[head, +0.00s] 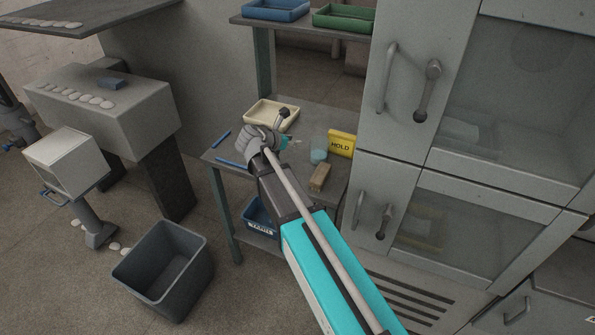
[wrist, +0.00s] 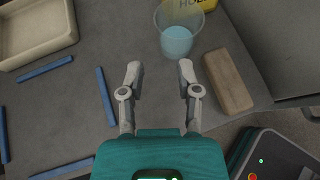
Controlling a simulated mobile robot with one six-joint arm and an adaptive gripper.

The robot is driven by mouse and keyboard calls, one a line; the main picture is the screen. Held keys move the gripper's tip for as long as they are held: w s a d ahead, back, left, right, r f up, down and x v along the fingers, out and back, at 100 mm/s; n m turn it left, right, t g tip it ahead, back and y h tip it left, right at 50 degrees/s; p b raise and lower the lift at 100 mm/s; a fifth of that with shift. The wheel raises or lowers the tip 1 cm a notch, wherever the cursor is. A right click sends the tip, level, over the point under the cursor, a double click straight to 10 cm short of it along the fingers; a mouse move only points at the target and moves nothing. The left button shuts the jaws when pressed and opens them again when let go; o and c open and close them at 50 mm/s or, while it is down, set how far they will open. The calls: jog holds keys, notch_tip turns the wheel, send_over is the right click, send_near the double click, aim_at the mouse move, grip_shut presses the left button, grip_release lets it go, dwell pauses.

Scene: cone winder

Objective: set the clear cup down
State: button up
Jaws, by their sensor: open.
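The clear cup (wrist: 163,22) stands upright on the grey bench top (head: 230,150), with something light blue in its lower part. It also shows in the head view (head: 319,146). My gripper (wrist: 160,67) is open, with nothing between its fingers. The cup is just beyond the fingertips and slightly right of centre in the wrist view. The right fingertip looks close to the cup's base; I cannot tell whether they touch. In the head view my wrist hides most of the gripper.
A wooden block (wrist: 228,82) lies right of the gripper. A yellow HOLD box (head: 341,143) stands behind the cup. A cream tray (wrist: 37,48) and several blue sticks (wrist: 105,96) lie to the left. A tall grey cabinet (head: 390,130) bounds the bench on the right.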

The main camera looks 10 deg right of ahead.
aim_at(316, 181)
jog(key=s+d+f+m+g+y, duration=0.1)
jog(key=s+f+m, duration=0.1)
jog(key=s+m, duration=0.1)
jog(key=s+d+f+m+g+y, duration=0.1)
jog(key=s+f+m, duration=0.1)
jog(key=s+m, duration=0.2)
jog(key=s+d+f+m+g+y, duration=0.2)
jog(key=s+m, duration=0.2)
jog(key=shift+s+f+m, duration=0.1)
jog(key=shift+f+m, duration=0.05)
jog(key=shift+m, duration=0.25)
jog(key=s+a+f+m+g+y, duration=0.2)
jog(key=s+m+y, duration=0.3)
jog(key=s+m, duration=0.7)
jog(key=shift+s+f+m+g+y, duration=0.2)
jog(key=shift+f+m+g+y, duration=0.2)
jog(key=shift+f+m+g, duration=0.15)
notch_tip(316, 181, up, 7)
jog(key=p, duration=0.7)
